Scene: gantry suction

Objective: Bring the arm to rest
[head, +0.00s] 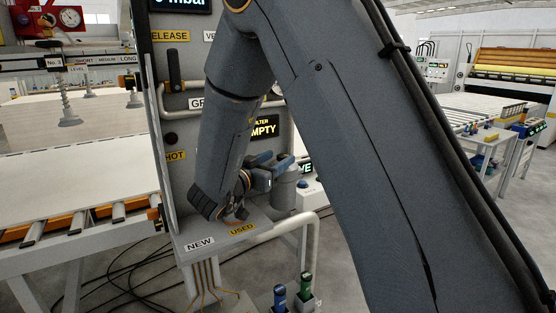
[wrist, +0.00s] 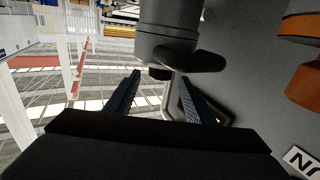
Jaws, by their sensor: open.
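My arm crosses the middle of the head view and bends down to the grey control cabinet. My gripper (head: 278,166) is at shelf height in front of the cabinet, just above the shelf (head: 215,232) and close to a grey canister (head: 286,190). In the wrist view my gripper (wrist: 159,78) has its two dark blue fingers apart, with nothing held between them. A grey cylinder with a dark lever (wrist: 190,60) stands just beyond the fingertips; I cannot tell whether they touch it.
Orange cups (wrist: 305,85) are on the shelf at right in the wrist view. The shelf bears NEW and USED labels (head: 241,229). A curved pale pipe (head: 290,226) runs beside it. A roller table with a pale board (head: 80,185) stands left. Cables lie on the floor.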

